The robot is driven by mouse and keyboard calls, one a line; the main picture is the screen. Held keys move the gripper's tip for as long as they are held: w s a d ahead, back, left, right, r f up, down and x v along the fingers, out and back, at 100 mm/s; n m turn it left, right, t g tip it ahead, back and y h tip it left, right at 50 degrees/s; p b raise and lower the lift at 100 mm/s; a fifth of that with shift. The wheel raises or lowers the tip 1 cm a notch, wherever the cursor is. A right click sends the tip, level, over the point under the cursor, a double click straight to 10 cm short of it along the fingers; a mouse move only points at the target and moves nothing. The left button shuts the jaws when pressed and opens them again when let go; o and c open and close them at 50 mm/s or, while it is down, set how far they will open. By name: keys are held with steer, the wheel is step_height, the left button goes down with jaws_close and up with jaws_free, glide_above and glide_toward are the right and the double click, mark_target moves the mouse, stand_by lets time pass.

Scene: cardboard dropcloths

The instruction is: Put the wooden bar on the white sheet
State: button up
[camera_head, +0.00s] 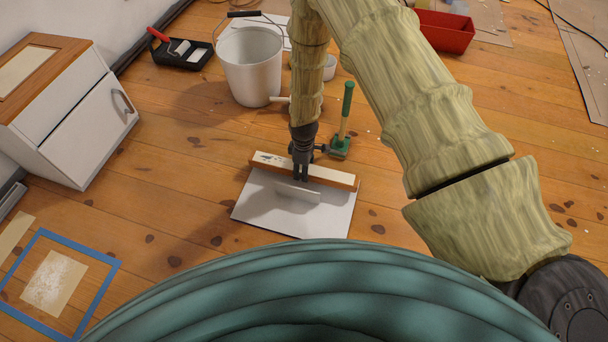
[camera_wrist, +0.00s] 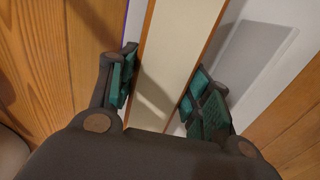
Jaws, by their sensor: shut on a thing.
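The wooden bar (camera_head: 335,178) is long, with a pale top and orange-brown sides. My gripper (camera_head: 300,177) points down and is shut on it near its middle. In the wrist view, the bar (camera_wrist: 185,35) runs between the green pads of my gripper (camera_wrist: 163,78). The white sheet (camera_head: 335,217) lies on the floor under and in front of the bar. The bar crosses over the sheet's far edge and hides it. In the wrist view, the sheet (camera_wrist: 275,22) shows right of the bar. I cannot tell whether the bar touches it.
A narrow pale piece (camera_head: 298,193) shows over the sheet close in front of my gripper. A green-headed tool (camera_head: 341,143) stands just behind the bar. A white bucket (camera_head: 251,70) is at the back left, a white cabinet (camera_head: 88,133) far left. Floor left of the sheet is clear.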

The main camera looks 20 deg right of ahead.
steer(key=shift+d+f+b, duration=0.1)
steer(key=shift+f+b, duration=0.6)
steer(key=shift+f, duration=0.75)
steer(key=shift+s+f, duration=0.1)
steer(key=shift+f, duration=0.05)
steer(key=o, duration=1.3)
steer(key=shift+c, duration=0.2)
step_height(320, 180, up, 12)
steer(key=p, duration=0.6)
steer(key=shift+p, duration=0.3)
steer(key=s+d+f+m, duration=0.1)
steer(key=s+f+m, duration=0.15)
steer(key=s, duration=0.65)
steer(key=s+d+f+m, duration=0.1)
steer(key=s+f+m, duration=0.15)
steer(key=s, duration=0.65)
steer(key=s+r+m, duration=0.2)
steer(key=s+m, duration=0.1)
steer(key=s, duration=0.6)
steer(key=s+d+r+m, duration=0.1)
steer(key=s+r+m, duration=0.1)
steer(key=s, duration=0.7)
steer(key=shift+s+d+r+m, duration=0.15)
steer(key=shift+s+d+m, duration=0.05)
steer(key=shift+m, duration=0.6)
